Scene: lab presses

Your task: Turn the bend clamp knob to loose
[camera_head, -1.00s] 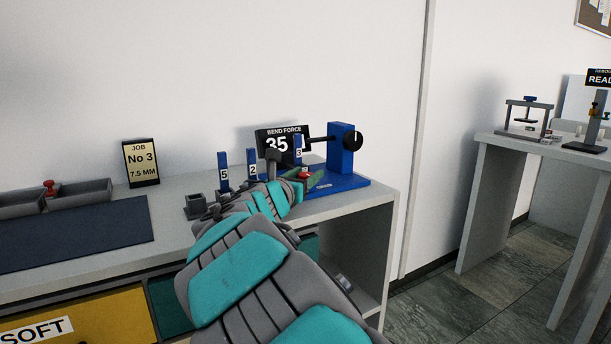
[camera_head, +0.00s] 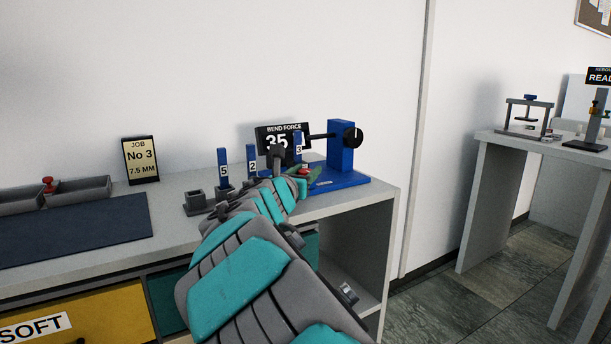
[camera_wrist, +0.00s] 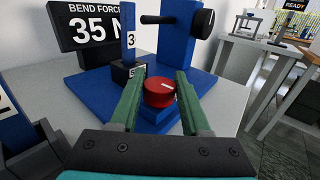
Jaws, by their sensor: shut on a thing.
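The red clamp knob (camera_wrist: 159,93) sits on a blue block of the bend tester's base, with a white pointer mark on its top. It shows small in the head view (camera_head: 303,171), partly hidden by my gripper. My gripper (camera_wrist: 159,84) reaches it from the near side. Its two green fingers stand on either side of the knob and are shut on it. The bend tester (camera_wrist: 178,40) is blue, with an upright post, a black dial and a dark horizontal rod.
Sample strips marked 5 (camera_head: 223,166), 2 (camera_head: 252,160) and 3 (camera_wrist: 129,38) stand close by. A job card (camera_head: 141,162) reads No 3, 7.5 MM. A grey tray (camera_head: 80,193) and a dark mat (camera_head: 75,230) lie left. Another bench (camera_head: 540,150) stands right.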

